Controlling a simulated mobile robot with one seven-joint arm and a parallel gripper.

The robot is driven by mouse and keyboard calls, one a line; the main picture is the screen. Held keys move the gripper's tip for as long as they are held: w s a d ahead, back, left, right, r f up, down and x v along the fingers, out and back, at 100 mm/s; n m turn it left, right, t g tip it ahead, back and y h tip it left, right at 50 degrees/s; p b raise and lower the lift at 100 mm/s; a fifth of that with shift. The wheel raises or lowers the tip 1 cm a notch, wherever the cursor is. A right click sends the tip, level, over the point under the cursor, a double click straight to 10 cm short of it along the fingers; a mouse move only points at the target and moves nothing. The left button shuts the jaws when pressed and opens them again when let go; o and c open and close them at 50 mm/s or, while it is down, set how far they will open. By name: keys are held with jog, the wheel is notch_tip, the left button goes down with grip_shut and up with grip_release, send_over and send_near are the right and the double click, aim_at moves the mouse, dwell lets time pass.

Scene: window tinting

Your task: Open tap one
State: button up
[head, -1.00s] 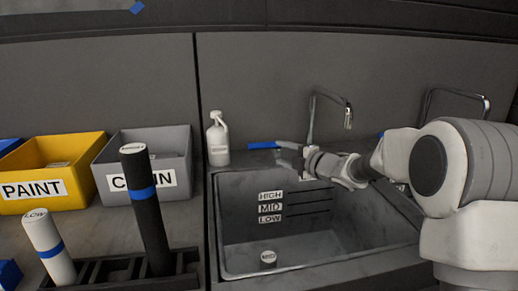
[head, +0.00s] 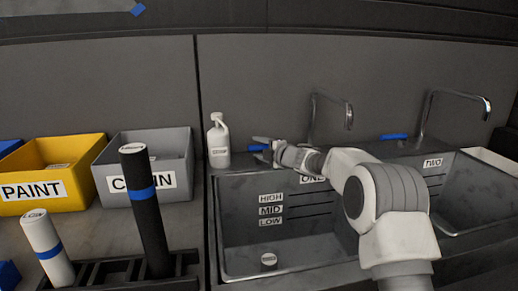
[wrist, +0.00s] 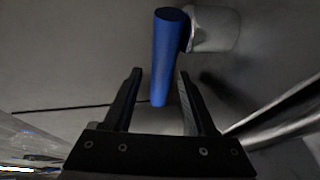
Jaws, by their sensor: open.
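In the wrist view the blue handle (wrist: 168,52) is a rod joined to a pale rounded body (wrist: 215,28). My gripper (wrist: 159,76) is open, with its two black fingers on either side of the handle's near end. I cannot tell whether either finger touches it.
A white bottle (head: 218,142) stands just left of my gripper. Tap two (head: 455,98) and its blue handle (head: 393,136) are to the right. The sink (head: 290,250) below has level labels. Yellow and grey bins (head: 150,165) stand left.

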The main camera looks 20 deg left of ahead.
jog(key=shift+c, duration=0.4)
grip_shut()
dwell(1.2)
